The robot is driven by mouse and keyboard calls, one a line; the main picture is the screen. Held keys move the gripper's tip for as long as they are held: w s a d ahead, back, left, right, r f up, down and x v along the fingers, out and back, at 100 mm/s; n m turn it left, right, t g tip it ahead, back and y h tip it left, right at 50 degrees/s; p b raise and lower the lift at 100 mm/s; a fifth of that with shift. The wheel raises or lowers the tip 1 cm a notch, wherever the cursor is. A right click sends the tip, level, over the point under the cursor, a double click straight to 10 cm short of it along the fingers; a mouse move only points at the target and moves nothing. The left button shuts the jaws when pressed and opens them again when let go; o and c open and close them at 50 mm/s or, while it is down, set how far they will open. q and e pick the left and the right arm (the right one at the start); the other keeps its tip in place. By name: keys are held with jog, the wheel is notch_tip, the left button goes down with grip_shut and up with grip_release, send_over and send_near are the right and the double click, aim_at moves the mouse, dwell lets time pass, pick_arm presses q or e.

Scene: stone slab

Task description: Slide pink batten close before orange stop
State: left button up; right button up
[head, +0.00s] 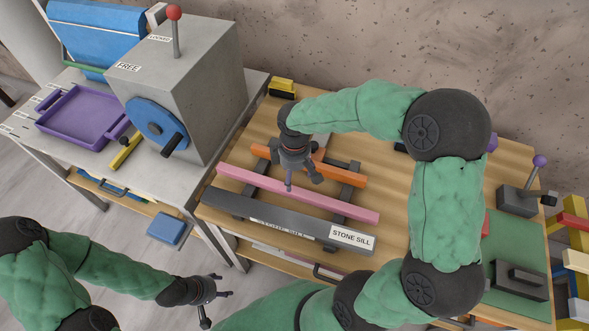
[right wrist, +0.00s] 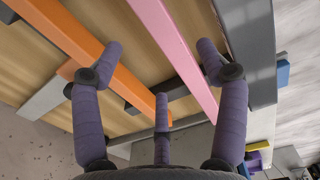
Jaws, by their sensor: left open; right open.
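The pink batten (head: 345,207) lies across dark rails on the wooden table, between the orange stop (head: 345,176) behind it and the grey stone sill (head: 235,205) in front. The batten and stop run roughly parallel with a visible gap. My right gripper (head: 298,176) is open and empty above them, hiding part of the stop. In the right wrist view the pink batten (right wrist: 178,40) and orange stop (right wrist: 75,37) pass between and beside its spread fingers; contact cannot be told. My left gripper (head: 210,297) is open and empty, low in front of the table.
A grey machine (head: 190,80) with a blue wheel (head: 157,125) and a purple tray (head: 80,120) stand on the left bench. A yellow-black block (head: 282,88) is at the back. A green mat (head: 505,250) with a dark block (head: 515,280) lies right, beside a lever box (head: 517,201).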

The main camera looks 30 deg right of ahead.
aim_at(294, 188)
notch_tip(294, 188, down, 8)
jog(key=shift+f+b, duration=0.1)
jog(key=shift+b, duration=0.9)
grip_shut()
